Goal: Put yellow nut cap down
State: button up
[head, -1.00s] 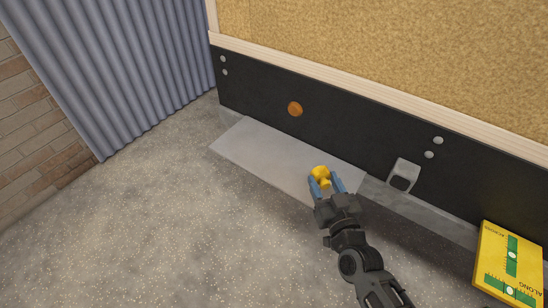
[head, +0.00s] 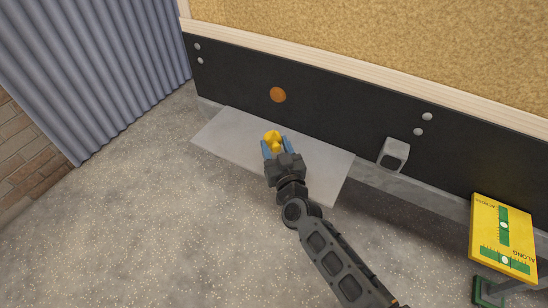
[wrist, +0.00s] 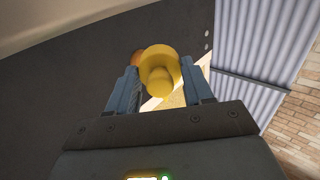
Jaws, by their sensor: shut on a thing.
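The yellow nut cap (head: 272,137) is between the blue fingers of my gripper (head: 274,147), over the light grey plate (head: 225,136) at the foot of the black board. In the wrist view the yellow nut cap (wrist: 160,66) shows its round wide end, with a narrower knob toward me. My gripper (wrist: 160,90) is shut on it there, one blue finger on each side. I cannot tell how high the cap is above the plate.
An orange-brown disc (head: 278,95) is on the black board (head: 330,115). A grey block (head: 393,154) sticks out further right. A yellow level sign (head: 503,238) stands at the right. Blue corrugated sheet (head: 95,70) closes the left. Speckled floor (head: 140,230) is clear in front.

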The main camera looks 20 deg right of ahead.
jog(key=shift+a+f, duration=0.25)
jog(key=shift+f, duration=0.15)
jog(key=shift+f+b, duration=1.5)
jog(key=shift+f, duration=0.25)
jog(key=shift+f, duration=0.15)
jog(key=o, duration=1.2)
jog(key=shift+c, duration=0.2)
jog(key=shift+s+r, duration=0.2)
jog(key=s+a+p, duration=0.1)
jog(key=s+p, duration=0.2)
jog(key=s, duration=0.8)
jog(key=shift+s+a, duration=0.2)
jog(key=shift+a, duration=0.2)
